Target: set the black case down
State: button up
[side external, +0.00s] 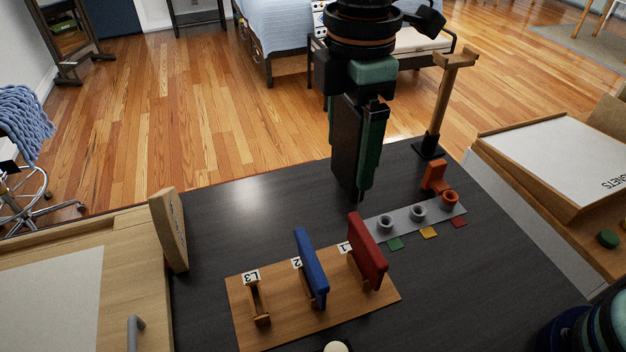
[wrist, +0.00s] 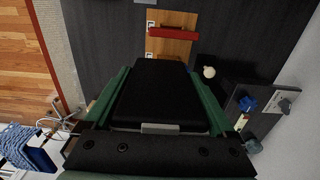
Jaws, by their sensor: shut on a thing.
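My gripper (side external: 362,188) points down over the back part of the dark desk, with its green fingers shut on the black case (side external: 345,145). The case hangs upright and flat between the fingers, behind the wooden rack (side external: 240,310). I cannot tell whether its lower edge touches the desk. In the wrist view the case (wrist: 155,90) fills the space between the fingers (wrist: 158,100). The rack carries a red case (side external: 368,252) upright at label L1 and a blue case (side external: 311,267) upright at L2. The slot at L3 (side external: 259,302) is empty.
A grey strip (side external: 402,222) with round holders and coloured tabs lies right of the rack. An orange block (side external: 435,177) and a wooden post stand (side external: 438,105) are at the back right. A wooden block (side external: 170,230) stands at the left edge. Desk left of the gripper (side external: 250,200) is clear.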

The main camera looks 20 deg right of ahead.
jog(key=shift+s+a+f, duration=0.25)
jog(key=shift+s+f, duration=0.2)
jog(key=shift+f, duration=2.9)
jog(key=shift+s+a+f, duration=0.25)
jog(key=shift+s+f, duration=0.25)
jog(key=shift+f, duration=2.85)
jog(key=shift+s+a+f, duration=0.25)
jog(key=shift+s+f, duration=0.2)
jog(key=shift+f, duration=2.9)
jog(key=shift+f, duration=0.1)
jog(key=o, duration=1.2)
